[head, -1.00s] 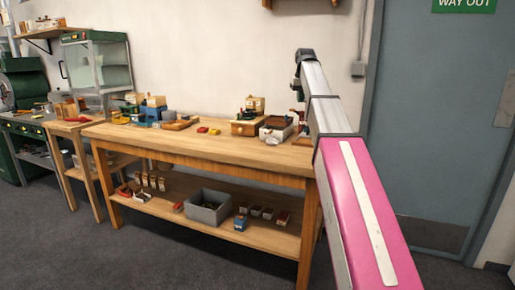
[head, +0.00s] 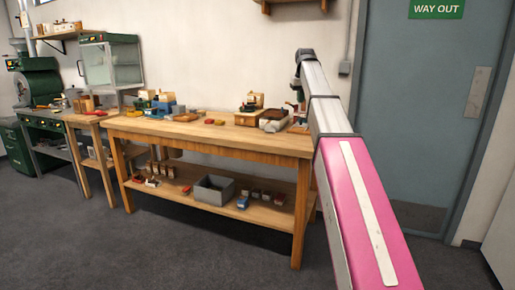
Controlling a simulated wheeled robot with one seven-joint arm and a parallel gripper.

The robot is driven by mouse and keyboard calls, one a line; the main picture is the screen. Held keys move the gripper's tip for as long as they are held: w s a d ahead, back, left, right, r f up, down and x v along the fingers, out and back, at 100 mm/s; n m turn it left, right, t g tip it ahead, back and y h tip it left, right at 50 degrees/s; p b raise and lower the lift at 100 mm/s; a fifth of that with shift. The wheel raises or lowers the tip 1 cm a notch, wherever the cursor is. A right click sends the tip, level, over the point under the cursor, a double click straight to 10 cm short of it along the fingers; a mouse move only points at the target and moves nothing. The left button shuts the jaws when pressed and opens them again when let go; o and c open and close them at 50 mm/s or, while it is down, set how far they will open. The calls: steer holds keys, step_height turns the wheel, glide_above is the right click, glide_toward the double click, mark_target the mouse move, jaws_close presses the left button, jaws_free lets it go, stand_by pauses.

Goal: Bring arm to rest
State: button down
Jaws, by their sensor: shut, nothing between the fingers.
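My arm, with a pink section and a pale grey link, reaches forward on the right of the head view. Its dark wrist bends down at the far end. My gripper (head: 298,92) hangs there, small and partly hidden by the arm; it is shut and holds nothing that I can see. It appears in front of the right end of the wooden workbench (head: 215,139), and the gap between them is hard to judge.
Small tools, boxes and a grey tray (head: 275,126) stand on the bench. A grey bin (head: 213,190) sits on its lower shelf. A glass-fronted cabinet (head: 108,62) and green machine (head: 38,85) are at left. A grey door (head: 425,110) is at right. The near floor is clear.

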steer(key=s+f, duration=0.4)
steer(key=f, duration=0.7)
steer(key=s+f+g, duration=0.1)
steer(key=s+f, duration=0.3)
steer(key=f, duration=0.8)
steer(key=s+f, duration=0.4)
steer(key=f, duration=0.7)
steer(key=s+f+m+g, duration=0.1)
steer(key=s+f, duration=2)
steer(key=f, duration=0.1)
steer(key=shift+s, duration=0.3)
